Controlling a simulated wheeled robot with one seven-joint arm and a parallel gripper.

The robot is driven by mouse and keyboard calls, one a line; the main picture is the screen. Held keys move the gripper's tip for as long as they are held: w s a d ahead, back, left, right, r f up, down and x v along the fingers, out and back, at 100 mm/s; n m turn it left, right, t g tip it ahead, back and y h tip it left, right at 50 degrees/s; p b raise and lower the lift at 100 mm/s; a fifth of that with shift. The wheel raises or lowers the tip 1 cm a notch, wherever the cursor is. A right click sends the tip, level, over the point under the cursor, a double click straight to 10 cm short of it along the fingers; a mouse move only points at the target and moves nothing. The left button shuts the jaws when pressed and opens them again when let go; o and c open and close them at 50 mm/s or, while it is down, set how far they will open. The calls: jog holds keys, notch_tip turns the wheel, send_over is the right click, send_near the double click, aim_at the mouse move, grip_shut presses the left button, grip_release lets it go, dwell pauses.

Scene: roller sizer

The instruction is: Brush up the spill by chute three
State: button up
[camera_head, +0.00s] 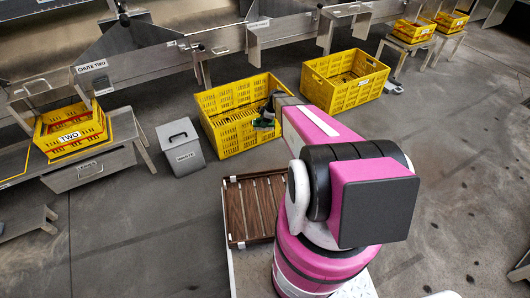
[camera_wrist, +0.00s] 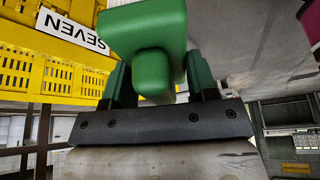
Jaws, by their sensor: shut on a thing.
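My gripper (camera_head: 266,118) hangs at the end of my arm, over or at the right side of the near yellow crate (camera_head: 226,137). In the wrist view my gripper (camera_wrist: 158,75) is shut on a chunky green thing (camera_wrist: 145,30). I see no bristles, so I cannot tell whether it is a brush. Chute two is labelled on the left. The chute panel to its right (camera_head: 285,32) carries a label too small to read. I cannot make out a clear spill beside it; my arm and the crates hide part of the floor.
A second yellow crate (camera_head: 352,94) stands to the right. A grey lidded bin (camera_head: 183,158) stands left of the near crate. A brown slatted tray (camera_head: 236,215) lies in front. A yellow crate labelled SEVEN (camera_wrist: 20,70) fills the wrist view's left. Speckled floor lies open at right.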

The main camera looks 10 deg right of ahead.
jog(key=shift+s+f+n+g, duration=0.4)
jog(key=shift+s+f+n, duration=0.45)
jog(key=shift+f, duration=3.55)
jog(key=shift+s+f+n+g, duration=0.4)
jog(key=shift+s+f+n, duration=0.5)
jog(key=shift+f, duration=3.45)
jog(key=shift+s+f+n+g, duration=0.5)
jog(key=shift+f+n, duration=0.65)
jog(key=shift+f, duration=3.25)
jog(key=shift+f, duration=1.05)
jog(key=shift+a, duration=0.1)
